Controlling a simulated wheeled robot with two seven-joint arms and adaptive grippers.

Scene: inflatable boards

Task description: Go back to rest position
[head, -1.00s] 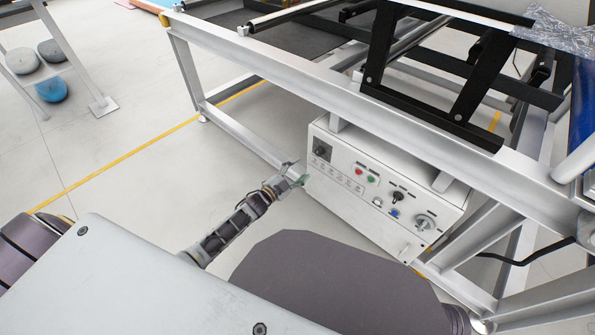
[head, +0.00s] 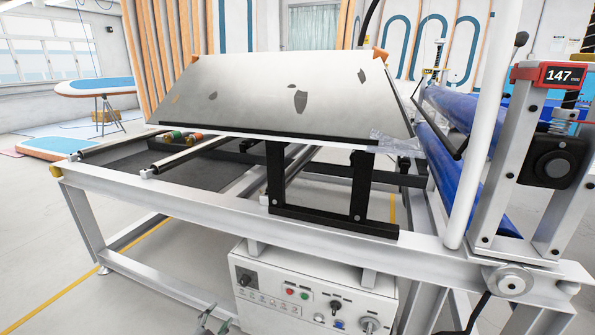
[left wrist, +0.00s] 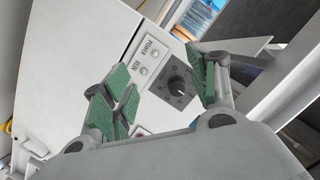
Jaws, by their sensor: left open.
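My left gripper (head: 213,322) shows at the bottom edge of the head view, at the left end of the white control box (head: 300,285). In the left wrist view the left gripper (left wrist: 165,88) is open, its green-padded fingers apart with nothing between them. Beyond the fingers is the panel with a black rotary knob (left wrist: 179,88) and two small round lamps marked POWER and RUN. The gap between fingers and panel is hard to judge. My right gripper is in neither view.
The box hangs under a grey metal frame (head: 180,212). Open floor (head: 35,240) lies to the left.

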